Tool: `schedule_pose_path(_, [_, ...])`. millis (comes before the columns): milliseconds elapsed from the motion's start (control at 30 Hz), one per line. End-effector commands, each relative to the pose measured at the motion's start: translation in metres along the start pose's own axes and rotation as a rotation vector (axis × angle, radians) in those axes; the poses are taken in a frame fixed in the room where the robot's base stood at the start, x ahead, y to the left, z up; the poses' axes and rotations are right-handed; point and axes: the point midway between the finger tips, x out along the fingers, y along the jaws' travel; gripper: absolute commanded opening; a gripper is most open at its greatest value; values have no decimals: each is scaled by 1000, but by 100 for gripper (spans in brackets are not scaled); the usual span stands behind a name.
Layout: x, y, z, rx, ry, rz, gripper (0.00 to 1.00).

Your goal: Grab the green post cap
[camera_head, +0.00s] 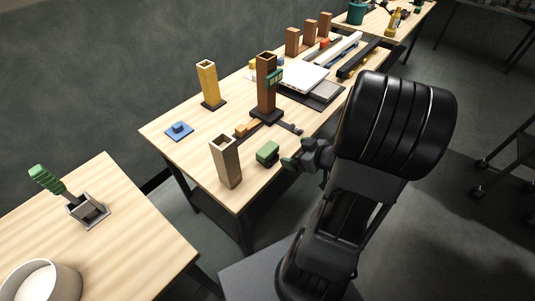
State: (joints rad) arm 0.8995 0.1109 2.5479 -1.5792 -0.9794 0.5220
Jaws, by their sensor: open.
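A small green block, which looks like the green post cap (267,153), lies on the wooden table near its front right edge. My gripper (295,154) is just to the right of it, with its jaws open and empty. A small gap seems to show between the fingers and the block. My dark arm comes up from the lower right and hides part of the table edge. A blue cap (179,130) with a square base lies flat at the table's left end.
A hollow brown post (225,161) stands just left of the green block. A yellow post (209,85) and a darker post (266,85) with a green piece on its side stand behind. A nearer table (125,245) holds a green-handled brush in a holder (88,211) and a white bowl (44,286).

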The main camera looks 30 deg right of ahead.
Motion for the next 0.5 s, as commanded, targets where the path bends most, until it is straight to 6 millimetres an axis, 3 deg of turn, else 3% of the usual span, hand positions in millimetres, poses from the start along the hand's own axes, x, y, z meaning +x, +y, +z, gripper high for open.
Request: schedule_pose_path(500, [74,-11,4,17,21,-49,100])
